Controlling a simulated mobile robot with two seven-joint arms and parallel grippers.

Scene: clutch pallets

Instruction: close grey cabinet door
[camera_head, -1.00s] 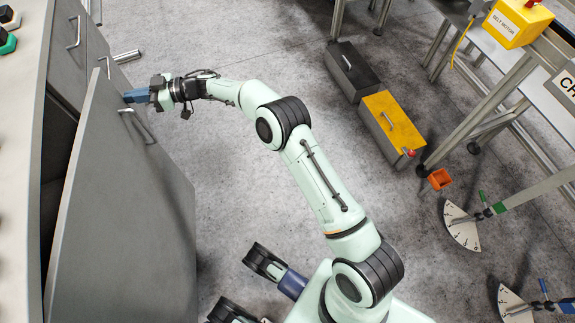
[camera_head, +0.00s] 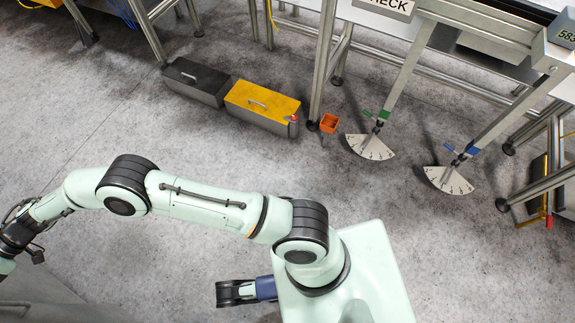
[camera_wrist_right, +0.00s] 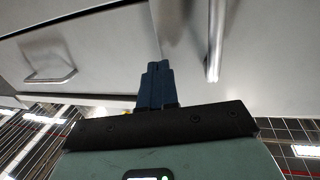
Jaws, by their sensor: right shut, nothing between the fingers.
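The grey cabinet door shows only as a grey panel (camera_head: 50,295) at the bottom left of the head view, mostly out of frame. In the right wrist view, a grey panel with a bar handle (camera_wrist_right: 215,45) is on the right. Another grey panel with a handle (camera_wrist_right: 52,76) is on the left, with a dark gap near the top between them. My right gripper (camera_wrist_right: 157,68) has its blue fingers together and empty, close to these panels; contact cannot be told. Its fingers are outside the head view. My left gripper is not in view.
A black box (camera_head: 198,80) and a yellow-topped box (camera_head: 262,106) stand on the floor near the bench legs. The middle floor is clear.

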